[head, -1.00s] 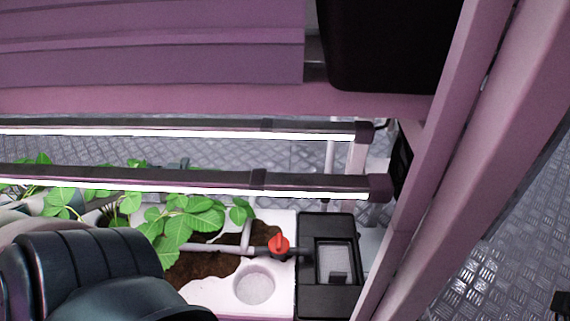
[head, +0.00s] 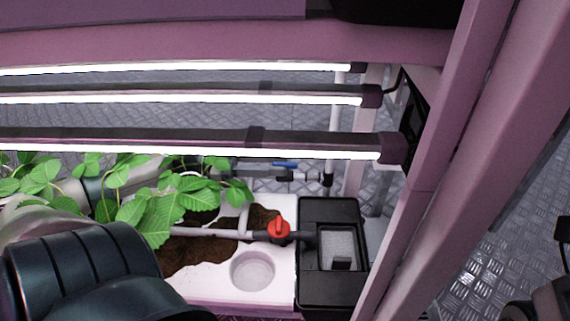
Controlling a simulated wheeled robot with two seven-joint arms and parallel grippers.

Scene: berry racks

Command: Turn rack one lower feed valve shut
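A valve with a red handle (head: 279,231) sits on a grey pipe (head: 205,233) above the white planting tray, left of a black box. A second valve with a blue handle (head: 286,165) sits on a pipe further back, below the lowest light bar. The picture does not show which one is the lower feed valve. My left arm comes in from the left, behind the leaves. What seems to be my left gripper (head: 208,165) is mostly hidden behind leaves, left of the blue-handled valve; its fingers cannot be made out. My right gripper is not in view.
Several lit light bars (head: 320,152) cross above the plants. Strawberry-like leaves (head: 160,212) cover the left of the white tray (head: 215,283). A black box (head: 310,285) stands at the tray's right end. A pink rack post (head: 450,150) slants down on the right.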

